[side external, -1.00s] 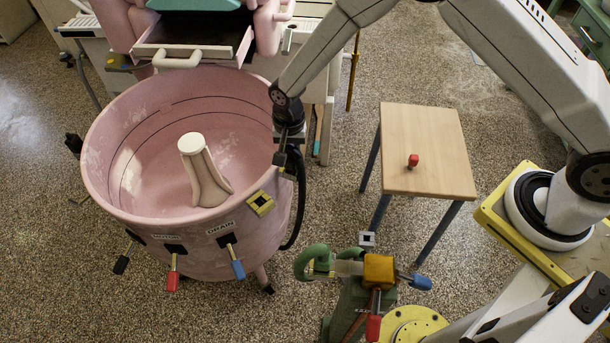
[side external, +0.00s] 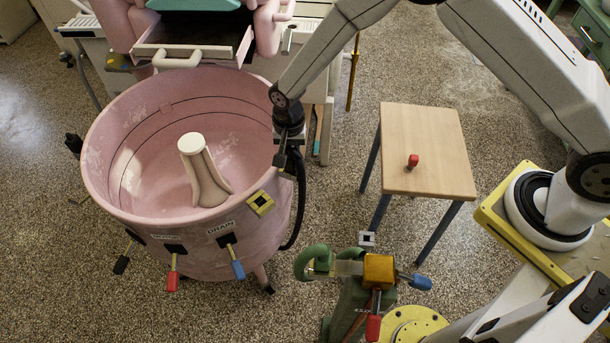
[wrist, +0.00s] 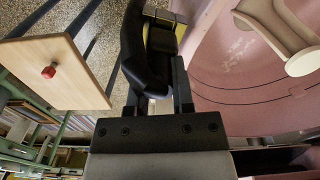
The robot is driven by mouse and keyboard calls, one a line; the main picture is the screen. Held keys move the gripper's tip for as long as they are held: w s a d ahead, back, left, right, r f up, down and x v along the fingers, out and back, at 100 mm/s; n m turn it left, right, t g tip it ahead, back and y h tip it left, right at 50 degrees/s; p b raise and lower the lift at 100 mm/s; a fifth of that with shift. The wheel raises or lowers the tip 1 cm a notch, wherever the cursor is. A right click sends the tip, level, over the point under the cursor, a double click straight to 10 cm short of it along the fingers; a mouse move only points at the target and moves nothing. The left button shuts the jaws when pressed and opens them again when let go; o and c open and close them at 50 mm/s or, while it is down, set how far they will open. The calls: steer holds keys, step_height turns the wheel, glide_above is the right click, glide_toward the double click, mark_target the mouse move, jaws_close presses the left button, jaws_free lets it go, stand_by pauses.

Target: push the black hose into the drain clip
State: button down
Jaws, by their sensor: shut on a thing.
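The black hose (side external: 301,205) hangs in a curve along the right outer side of the pink tub, its upper part at my gripper. My gripper (side external: 281,160) is at the tub's right rim, pointing down, shut on the hose. In the wrist view, the hose (wrist: 137,55) bends in front of the two fingers of my gripper (wrist: 160,82). A yellow square clip (side external: 261,204) sits on the tub's front right rim, near the DRAIN label (side external: 221,228), below and left of my gripper and apart from it in the side view. The hose end is hard to make out.
The pink tub (side external: 120,115) holds a pale agitator (side external: 203,172). Red, blue and black levers hang at its front. A green pump (side external: 345,300) with a grey square clip (side external: 366,239) stands front right. A wooden table (side external: 430,140) bears a small red object (side external: 413,161).

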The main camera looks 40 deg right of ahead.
steer(key=shift+s+f, duration=0.1)
steer(key=shift+f, duration=0.15)
stand_by(0.6)
steer(key=shift+c, duration=2)
jaws_free()
steer(key=shift+d, duration=0.1)
steer(key=shift+o, duration=0.2)
steer(key=o, duration=0.3)
steer(key=shift+o, duration=0.2)
steer(key=shift+r, duration=0.25)
steer(key=shift+r, duration=3.4)
